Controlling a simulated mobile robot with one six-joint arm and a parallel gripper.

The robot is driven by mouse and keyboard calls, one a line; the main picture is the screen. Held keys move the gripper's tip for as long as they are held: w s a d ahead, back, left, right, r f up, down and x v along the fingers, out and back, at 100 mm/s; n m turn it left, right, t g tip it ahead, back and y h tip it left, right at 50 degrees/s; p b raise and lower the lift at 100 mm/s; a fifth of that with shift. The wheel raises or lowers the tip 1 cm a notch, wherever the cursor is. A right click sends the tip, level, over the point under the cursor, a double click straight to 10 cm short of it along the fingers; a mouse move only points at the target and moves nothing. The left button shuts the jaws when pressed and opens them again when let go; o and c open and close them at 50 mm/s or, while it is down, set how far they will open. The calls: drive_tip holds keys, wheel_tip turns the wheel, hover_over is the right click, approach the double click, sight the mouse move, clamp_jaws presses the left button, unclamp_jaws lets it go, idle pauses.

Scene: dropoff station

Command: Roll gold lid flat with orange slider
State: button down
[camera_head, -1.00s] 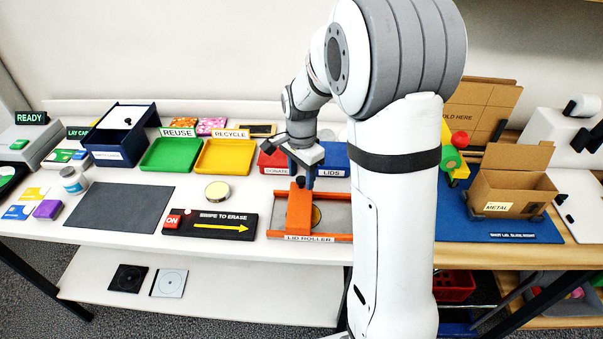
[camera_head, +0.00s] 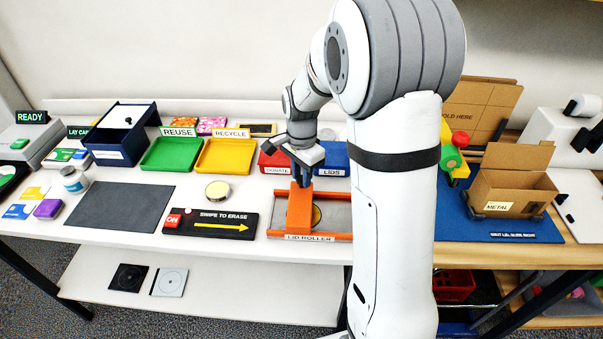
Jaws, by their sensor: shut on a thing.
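The lid roller (camera_head: 345,237) is a tray with orange rails and a grey bed near the table's front edge. Its orange slider (camera_head: 299,212) stands across the left part of the bed. A gold lid (camera_head: 316,215) lies on the bed just right of the slider, partly hidden by it. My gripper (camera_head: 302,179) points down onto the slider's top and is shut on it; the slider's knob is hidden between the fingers.
A lids bin (camera_head: 334,158) and a red donate bin (camera_head: 274,160) stand close behind the roller. A black swipe-to-erase pad (camera_head: 210,223) lies to its left. A round tin (camera_head: 217,190) stands behind that pad.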

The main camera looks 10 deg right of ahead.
drive_tip(key=shift+w+a, duration=0.25)
drive_tip(key=shift+a, duration=0.45)
drive_tip(key=c, duration=1.1)
unclamp_jaws()
drive_tip(key=shift+r, duration=0.1)
wheel_tip(320, 180, up, 7)
drive_tip(key=shift+f+b, duration=0.1)
drive_tip(key=shift+b, duration=0.2)
drive_tip(key=shift+r, duration=0.45)
